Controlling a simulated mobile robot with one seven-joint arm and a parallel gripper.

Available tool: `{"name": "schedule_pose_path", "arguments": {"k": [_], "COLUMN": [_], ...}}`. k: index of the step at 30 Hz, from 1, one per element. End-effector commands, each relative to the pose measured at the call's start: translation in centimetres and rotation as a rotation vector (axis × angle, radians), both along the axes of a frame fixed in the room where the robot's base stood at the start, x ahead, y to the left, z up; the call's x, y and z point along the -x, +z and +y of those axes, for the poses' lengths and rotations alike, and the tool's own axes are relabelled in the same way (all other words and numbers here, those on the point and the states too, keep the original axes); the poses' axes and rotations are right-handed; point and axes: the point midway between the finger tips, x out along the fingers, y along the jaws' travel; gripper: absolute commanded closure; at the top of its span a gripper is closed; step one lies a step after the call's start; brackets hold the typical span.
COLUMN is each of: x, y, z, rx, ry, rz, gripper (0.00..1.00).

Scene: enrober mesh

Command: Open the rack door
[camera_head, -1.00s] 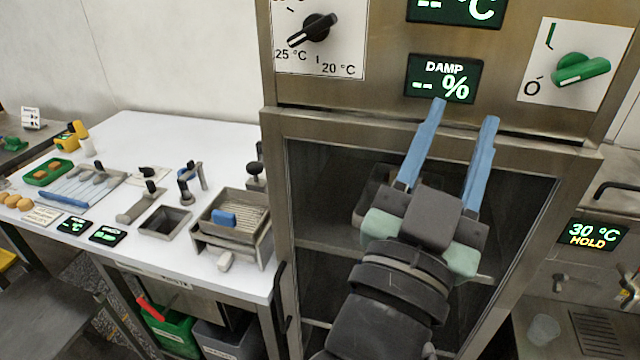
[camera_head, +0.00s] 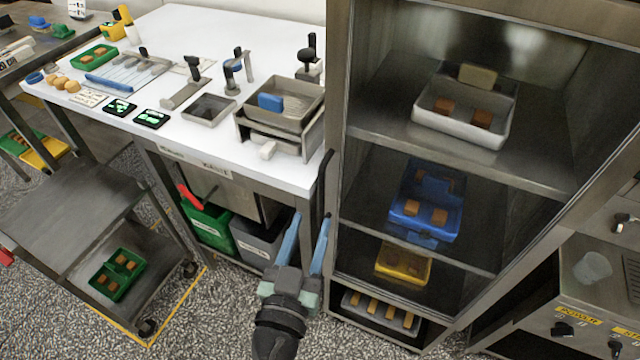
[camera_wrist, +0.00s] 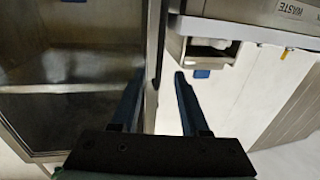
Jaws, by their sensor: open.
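The rack door (camera_head: 336,215) is a tall metal frame around a dark see-through pane, and it appears shut. Its black upright handle (camera_head: 322,182) is on the left edge, beside the white table. My gripper (camera_head: 311,218) is open and empty, with its blue fingers pointing up near the handle's lower end. In the wrist view, my gripper (camera_wrist: 158,78) has the metal door edge (camera_wrist: 152,55) running between its two fingers. I cannot tell whether a finger touches the handle.
Behind the pane, shelves hold a white tray (camera_head: 462,128), a blue tray (camera_head: 398,218) and a yellow tray (camera_head: 402,268). The white table (camera_head: 150,100) stands close on the left. A grey cart (camera_head: 75,205) is at the lower left. Floor (camera_head: 215,325) is clear in front.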

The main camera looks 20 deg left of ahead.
Motion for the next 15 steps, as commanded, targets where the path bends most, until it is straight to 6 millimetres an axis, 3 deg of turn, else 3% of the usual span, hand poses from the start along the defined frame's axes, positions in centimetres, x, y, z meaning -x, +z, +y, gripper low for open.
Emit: {"name": "schedule_pose_path", "arguments": {"k": [6,15], "x": [-4.2,-7.8], "y": [0.4,0.1], "z": [0.6,1.2], "rx": [0.000,0.000], "ry": [-0.002,-0.001], "rz": [-0.002,-0.001], "gripper": [0.55,0.55]}}
